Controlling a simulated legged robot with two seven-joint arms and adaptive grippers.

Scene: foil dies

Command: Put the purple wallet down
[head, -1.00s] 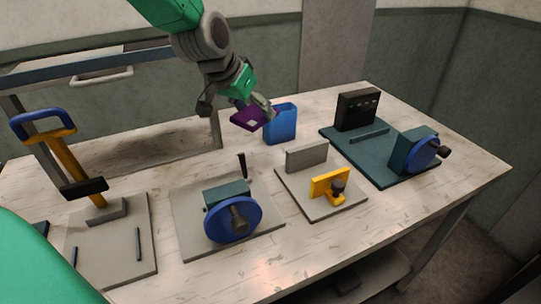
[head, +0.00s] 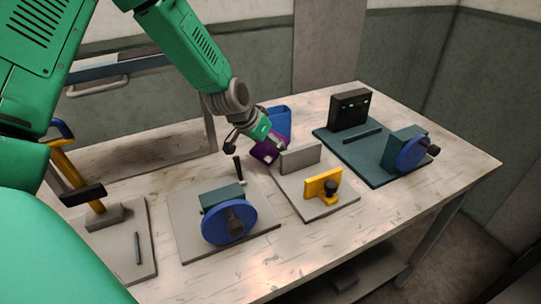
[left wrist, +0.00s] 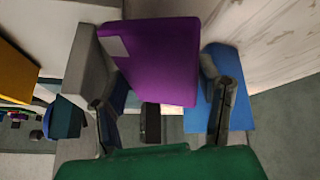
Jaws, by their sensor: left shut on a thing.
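The purple wallet (head: 266,150) is in my left gripper (head: 262,147), which is shut on it. In the head view they are over the table, in front of the blue holder and just left of the grey upright block. In the left wrist view the wallet (left wrist: 160,60) fills the upper middle, with a pale patch at its upper left. The gripper's two fingers (left wrist: 165,105) show below it on either side. I cannot tell whether the wallet touches the table. My right gripper is not in view.
A blue holder (head: 279,122) stands close behind the wallet. A grey plate with an upright block (head: 300,157) and a yellow clamp (head: 322,184) is to the right. A blue-wheeled device (head: 229,221) is in front, with a thin black lever (head: 238,170). A dark green base (head: 375,155) lies further right.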

